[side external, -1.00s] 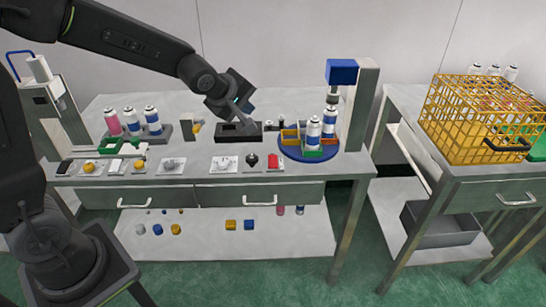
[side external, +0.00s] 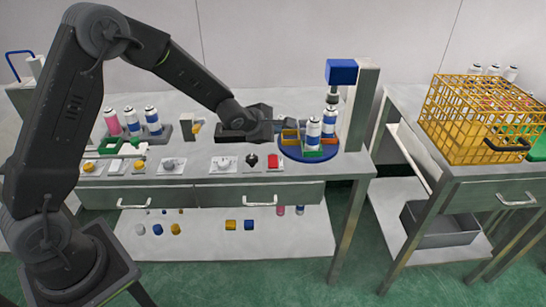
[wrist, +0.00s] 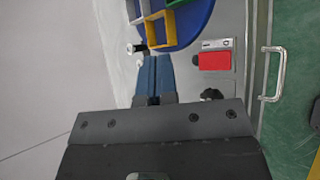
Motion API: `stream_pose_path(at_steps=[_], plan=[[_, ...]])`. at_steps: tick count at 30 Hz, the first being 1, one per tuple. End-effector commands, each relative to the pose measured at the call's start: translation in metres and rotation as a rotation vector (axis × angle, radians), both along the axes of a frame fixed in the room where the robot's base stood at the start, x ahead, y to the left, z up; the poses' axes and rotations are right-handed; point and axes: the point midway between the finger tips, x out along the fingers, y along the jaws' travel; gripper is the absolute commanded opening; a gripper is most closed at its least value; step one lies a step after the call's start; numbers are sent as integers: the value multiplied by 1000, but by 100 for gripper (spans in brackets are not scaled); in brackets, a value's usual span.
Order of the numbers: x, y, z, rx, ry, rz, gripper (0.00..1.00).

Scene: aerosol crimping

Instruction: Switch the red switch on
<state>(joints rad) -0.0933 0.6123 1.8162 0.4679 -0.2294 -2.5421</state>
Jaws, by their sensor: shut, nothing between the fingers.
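The red switch (side external: 273,162) is a red block on a pale plate near the front edge of the left table. It also shows in the wrist view (wrist: 214,61), to the right of the fingers. My gripper (side external: 281,124) is low over the table, behind the red switch and close to the left of the blue turntable. In the wrist view its blue fingers (wrist: 154,62) lie together with nothing between them. They are apart from the switch. Whether the switch is on or off cannot be told.
The blue round turntable (wrist: 191,33) with coloured holders stands just beyond the fingertips. A black knob (side external: 252,161) and a white-plated control (side external: 224,164) sit left of the switch. A yellow wire basket (side external: 460,130) stands on the right table.

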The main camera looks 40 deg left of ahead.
Motion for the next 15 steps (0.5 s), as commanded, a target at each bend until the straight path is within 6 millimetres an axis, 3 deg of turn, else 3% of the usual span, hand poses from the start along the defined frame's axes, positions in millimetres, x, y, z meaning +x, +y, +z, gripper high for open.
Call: stream_pose_path(at_steps=[7,15], plan=[[1,2,-14,-1,4,1,0],[6,7,-51,1,4,1,0]])
